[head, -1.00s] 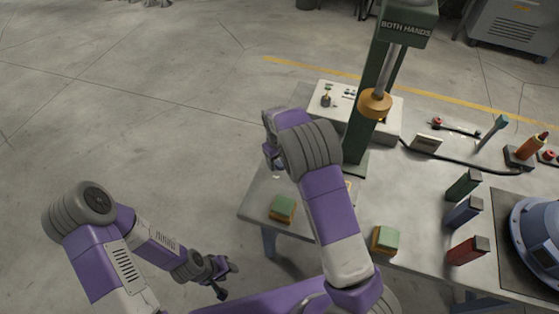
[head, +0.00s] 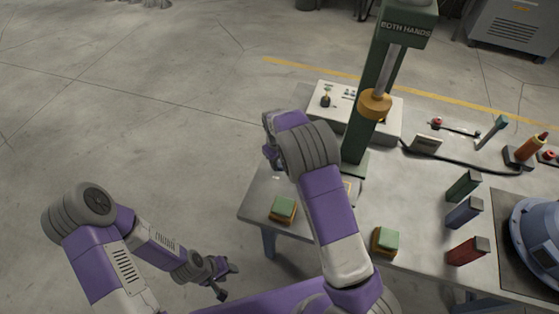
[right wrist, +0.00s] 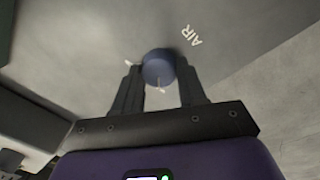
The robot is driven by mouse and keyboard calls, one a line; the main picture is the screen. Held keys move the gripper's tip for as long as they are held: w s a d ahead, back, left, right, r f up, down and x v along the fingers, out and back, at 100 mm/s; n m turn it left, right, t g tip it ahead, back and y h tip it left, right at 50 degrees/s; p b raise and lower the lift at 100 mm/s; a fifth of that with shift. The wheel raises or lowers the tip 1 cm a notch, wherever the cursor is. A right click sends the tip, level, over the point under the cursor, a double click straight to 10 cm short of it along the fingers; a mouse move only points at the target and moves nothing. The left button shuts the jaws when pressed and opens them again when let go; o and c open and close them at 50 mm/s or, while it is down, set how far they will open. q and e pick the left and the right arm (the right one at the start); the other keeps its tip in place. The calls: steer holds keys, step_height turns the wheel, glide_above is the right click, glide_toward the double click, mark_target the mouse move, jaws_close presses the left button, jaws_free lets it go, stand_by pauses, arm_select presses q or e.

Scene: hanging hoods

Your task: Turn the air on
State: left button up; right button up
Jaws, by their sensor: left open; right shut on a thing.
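A round blue knob (right wrist: 158,66) stands on the grey table top beside white lettering that reads AIR (right wrist: 192,36). A thin white mark shows at the knob's near side, and a short white tick lies to its left. My right gripper (right wrist: 160,82) has its two dark fingers on either side of the knob and is shut on it. In the head view my right gripper (head: 273,158) is over the table's left end, and its own arm hides most of it and the knob. My left gripper (head: 226,277) is open and empty, low and left of the table.
A green press column (head: 365,100) marked BOTH HANDS stands behind my right arm. Two green-topped buttons, left (head: 283,209) and right (head: 385,240), sit at the table's front. Green, blue and red blocks (head: 468,250) stand at right. The floor at left is clear.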

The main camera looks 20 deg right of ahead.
steer(key=m+p, duration=0.1)
steer(key=m, duration=0.3)
steer(key=shift+w+r+p, duration=0.1)
steer(key=shift+p, duration=0.2)
steer(key=m+p, duration=0.1)
steer(key=m, duration=0.3)
steer(key=shift+d, duration=0.1)
steer(key=m+p, duration=0.1)
steer(key=m, duration=0.4)
steer(key=shift+g, duration=0.3)
steer(key=m, duration=0.4)
steer(key=shift+d+m+p, duration=0.1)
steer(key=shift+m+p, duration=0.2)
steer(key=shift+p, duration=0.05)
steer(key=o, duration=1.1)
steer(key=shift+c, duration=0.2)
